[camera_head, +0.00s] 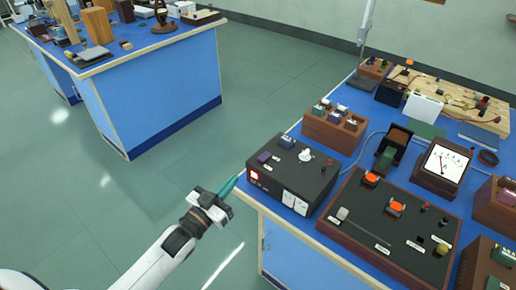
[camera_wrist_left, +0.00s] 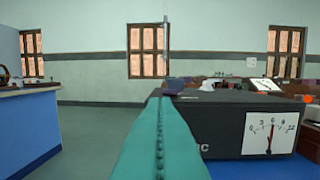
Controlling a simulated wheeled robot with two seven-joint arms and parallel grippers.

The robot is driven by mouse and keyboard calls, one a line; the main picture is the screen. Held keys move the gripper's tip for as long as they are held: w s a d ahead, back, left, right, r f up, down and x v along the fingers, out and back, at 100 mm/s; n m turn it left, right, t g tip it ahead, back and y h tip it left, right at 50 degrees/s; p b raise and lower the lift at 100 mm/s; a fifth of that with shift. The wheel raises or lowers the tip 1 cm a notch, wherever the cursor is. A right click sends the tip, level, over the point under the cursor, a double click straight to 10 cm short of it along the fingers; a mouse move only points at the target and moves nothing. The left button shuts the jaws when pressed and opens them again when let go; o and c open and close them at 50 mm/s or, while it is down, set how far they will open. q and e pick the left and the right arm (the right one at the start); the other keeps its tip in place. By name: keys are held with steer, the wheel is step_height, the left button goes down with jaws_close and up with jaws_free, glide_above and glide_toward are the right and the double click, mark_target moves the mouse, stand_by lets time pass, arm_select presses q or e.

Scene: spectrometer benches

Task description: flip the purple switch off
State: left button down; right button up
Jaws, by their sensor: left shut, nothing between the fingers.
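A black power box (camera_head: 320,181) stands at the near left corner of the right bench. On its top are a dark purple switch (camera_head: 263,157) near the left edge, a bluish block (camera_head: 287,141) behind it and a white knob (camera_head: 305,155). I cannot tell the switch's position. A red light glows on the box's front left. My left gripper (camera_head: 236,180) has teal fingers, shut and empty, just left of the box near that light. In the left wrist view the shut fingers (camera_wrist_left: 161,110) point forward beside the box (camera_wrist_left: 225,118), with a small purple part (camera_wrist_left: 173,85) beyond their tips.
A wooden block with several small parts (camera_head: 333,133) stands behind the box. A brown-framed panel with orange knobs (camera_head: 385,225) lies to its right, and a meter (camera_head: 443,163) stands further back. Another blue bench (camera_head: 150,90) is at the back left. Open floor lies between the benches.

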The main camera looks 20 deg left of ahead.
arm_select(q)
steer(key=shift+m+h, duration=0.3)
steer(key=shift+h, duration=0.3)
steer(key=r, duration=0.2)
steer(key=d+r, duration=0.1)
steer(key=r, duration=0.1)
steer(key=shift+w, duration=0.1)
arm_select(e)
steer(key=shift+d, duration=0.1)
arm_select(q)
steer(key=r+p, duration=0.2)
glide_above(256, 165)
steer(key=shift+w+f, duration=0.2)
steer(key=shift+f, duration=1.05)
steer(key=shift+s+f, duration=0.2)
steer(key=shift+f, duration=0.65)
arm_select(e)
steer(key=shift+a+r, duration=0.15)
steer(key=shift+r, duration=0.35)
steer(key=shift+a+r, duration=0.15)
steer(key=shift+r, duration=0.35)
